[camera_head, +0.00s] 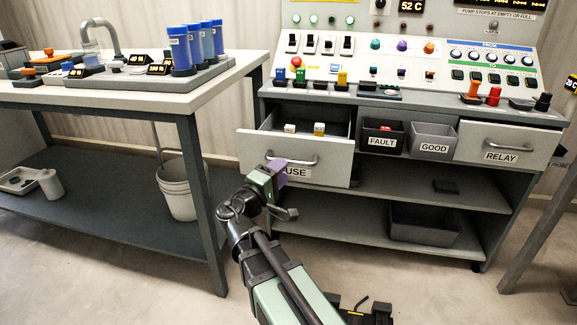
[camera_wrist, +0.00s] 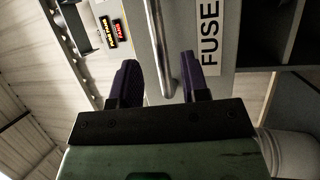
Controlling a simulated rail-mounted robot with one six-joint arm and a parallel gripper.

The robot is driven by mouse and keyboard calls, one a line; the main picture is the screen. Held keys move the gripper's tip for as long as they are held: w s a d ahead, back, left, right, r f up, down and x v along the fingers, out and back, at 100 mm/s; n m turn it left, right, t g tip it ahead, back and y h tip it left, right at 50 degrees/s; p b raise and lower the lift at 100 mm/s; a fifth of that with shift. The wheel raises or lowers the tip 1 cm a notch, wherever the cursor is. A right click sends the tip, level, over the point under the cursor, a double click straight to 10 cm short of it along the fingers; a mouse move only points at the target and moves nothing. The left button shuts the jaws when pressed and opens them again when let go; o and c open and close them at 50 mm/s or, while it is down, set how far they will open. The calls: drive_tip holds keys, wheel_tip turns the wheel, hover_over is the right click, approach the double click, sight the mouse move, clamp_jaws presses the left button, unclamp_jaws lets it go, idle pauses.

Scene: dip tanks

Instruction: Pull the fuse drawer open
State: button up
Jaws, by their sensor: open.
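The fuse drawer (camera_head: 250,150) stands pulled out at the left of the console, with its inside showing. Its grey bar handle (camera_head: 303,162) runs across the front above the FUSE label, which my gripper partly covers. My gripper (camera_head: 277,166) is at the left part of the handle. In the wrist view its purple fingers (camera_wrist: 158,62) are apart, with the handle (camera_wrist: 157,40) between them and gaps on both sides. The FUSE label (camera_wrist: 209,35) is beside the right finger.
The FAULT bin (camera_head: 382,127) and GOOD bin (camera_head: 433,130) sit right of the drawer. The RELAY drawer (camera_head: 535,146) is closed. A workbench (camera_head: 150,98) with blue cylinders (camera_head: 180,50) stands left, above a bucket (camera_head: 178,190). Floor is clear in front of the console.

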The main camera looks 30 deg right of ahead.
drive_tip(key=v, duration=0.6)
drive_tip(key=shift+b, duration=0.35)
